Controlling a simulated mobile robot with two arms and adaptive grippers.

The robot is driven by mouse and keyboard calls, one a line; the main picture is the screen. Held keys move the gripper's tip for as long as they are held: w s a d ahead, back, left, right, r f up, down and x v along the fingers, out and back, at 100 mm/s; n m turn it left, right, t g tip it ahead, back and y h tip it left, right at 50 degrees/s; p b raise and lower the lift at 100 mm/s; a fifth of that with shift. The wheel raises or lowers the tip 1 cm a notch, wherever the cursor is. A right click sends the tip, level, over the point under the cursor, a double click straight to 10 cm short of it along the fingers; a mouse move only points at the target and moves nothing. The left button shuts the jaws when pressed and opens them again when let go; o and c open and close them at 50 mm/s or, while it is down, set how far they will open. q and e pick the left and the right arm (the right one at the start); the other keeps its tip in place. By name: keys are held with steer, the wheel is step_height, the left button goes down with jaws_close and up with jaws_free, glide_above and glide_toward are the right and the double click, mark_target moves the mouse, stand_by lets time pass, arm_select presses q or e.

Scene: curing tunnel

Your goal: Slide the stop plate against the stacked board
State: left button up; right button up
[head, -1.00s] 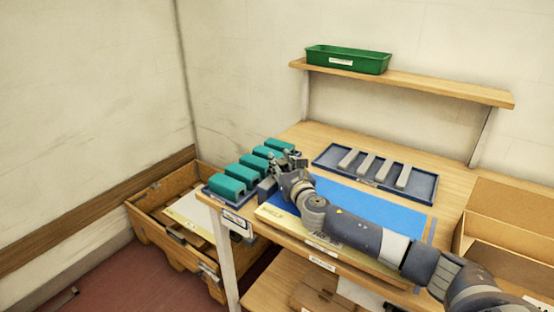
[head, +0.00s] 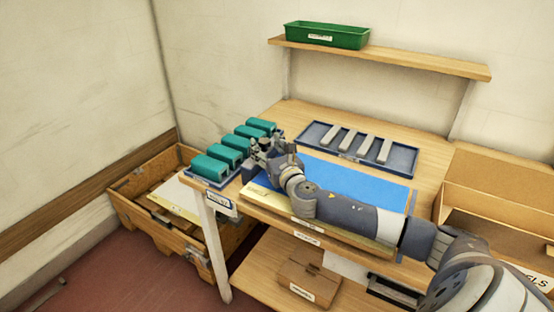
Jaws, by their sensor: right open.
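A blue-topped board (head: 365,184) with a pale, labelled front edge lies on the bench, with my right arm crossing above its front part. My right gripper (head: 259,150) is open over the board's left end, beside the row of teal blocks. A small grey-blue piece (head: 249,172) shows just below the gripper, between the teal blocks and the board; it may be the stop plate, partly hidden by my gripper. I cannot tell whether it touches the board or my fingers. My left gripper is not in view.
Several teal blocks (head: 210,168) stand in a blue tray at the left bench edge. A dark blue tray (head: 399,160) with grey bars lies behind the board. An open carton (head: 497,190) is at right, a wooden crate (head: 128,208) at lower left, a green bin (head: 326,36) above.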

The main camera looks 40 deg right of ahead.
steer(key=v, duration=0.8)
steer(key=shift+s, duration=0.2)
stand_by(0.3)
